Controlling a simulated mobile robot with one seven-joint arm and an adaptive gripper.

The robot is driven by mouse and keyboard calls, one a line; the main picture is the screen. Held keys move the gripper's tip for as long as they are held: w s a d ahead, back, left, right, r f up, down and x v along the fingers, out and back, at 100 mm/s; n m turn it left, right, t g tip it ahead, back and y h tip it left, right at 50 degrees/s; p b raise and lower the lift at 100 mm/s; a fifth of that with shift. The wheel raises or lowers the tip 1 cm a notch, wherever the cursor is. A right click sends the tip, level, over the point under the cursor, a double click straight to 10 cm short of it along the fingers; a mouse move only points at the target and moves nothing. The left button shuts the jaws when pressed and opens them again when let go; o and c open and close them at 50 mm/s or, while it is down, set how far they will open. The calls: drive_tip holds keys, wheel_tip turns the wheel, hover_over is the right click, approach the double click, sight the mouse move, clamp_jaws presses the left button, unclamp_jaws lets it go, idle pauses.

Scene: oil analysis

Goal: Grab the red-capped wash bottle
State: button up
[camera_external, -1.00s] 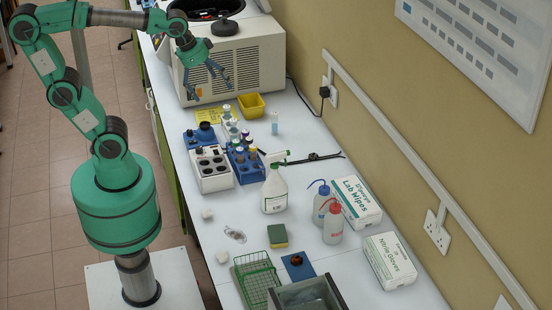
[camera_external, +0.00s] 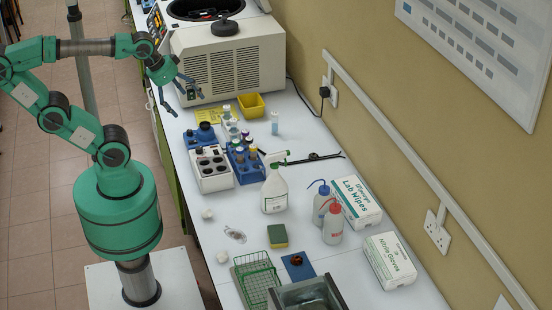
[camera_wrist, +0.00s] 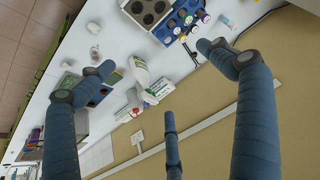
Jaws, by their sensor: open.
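The red-capped wash bottle (camera_external: 333,222) stands upright on the white bench, right of the middle in the external view. A blue-capped wash bottle (camera_external: 321,202) stands just behind it. My gripper (camera_external: 177,98) is open and empty above the bench's far left, in front of the centrifuge, well away from the bottle. In the wrist view my gripper's blue fingers (camera_wrist: 155,58) are spread wide with nothing between them. The bottles there are small and distant, and I cannot clearly tell the red cap.
The Lab Wipes box (camera_external: 356,202) is right of the bottles, the Nitrile Gloves box (camera_external: 390,260) nearer. A spray bottle (camera_external: 275,190), a sponge (camera_external: 278,236) and a green wire basket (camera_external: 256,279) stand left. Tube racks (camera_external: 244,164) and the centrifuge (camera_external: 230,60) are farther back.

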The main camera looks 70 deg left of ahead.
drive_tip(key=c, duration=0.4)
drive_tip(key=w+d+r+g+p, duration=0.1)
drive_tip(key=w+d+r+p, duration=0.15)
drive_tip(key=w, duration=0.45)
drive_tip(key=w+d+r+p, duration=0.2)
drive_tip(key=w+d+r, duration=0.15)
drive_tip(key=w, duration=0.35)
drive_tip(key=w+d+f+g+p, duration=0.2)
drive_tip(key=w+d+p, duration=0.1)
drive_tip(key=w+d, duration=0.9)
drive_tip(key=w+d+f+g+p, duration=0.1)
drive_tip(key=w+d+f+p, duration=0.3)
drive_tip(key=w+d+f, duration=0.5)
drive_tip(key=shift+n+g, duration=0.6)
drive_tip(key=shift+g, duration=0.2)
drive_tip(key=w+d+f+p, duration=0.1)
drive_tip(key=w+d+f, duration=0.1)
drive_tip(key=d+f, duration=0.2)
drive_tip(key=w+d+f+p, duration=0.1)
drive_tip(key=w+d+f, duration=0.1)
drive_tip(key=d+f, duration=0.2)
drive_tip(key=w+d+f+p, duration=0.1)
drive_tip(key=w+d+f, duration=0.1)
drive_tip(key=d+f, duration=0.2)
drive_tip(key=shift+w+d+f+p, duration=0.1)
drive_tip(key=shift+w+d+p, duration=0.1)
drive_tip(key=shift+d, duration=0.5)
drive_tip(key=shift+w+d+p, duration=0.1)
drive_tip(key=shift+w+d, duration=0.05)
drive_tip(key=shift+d, duration=0.55)
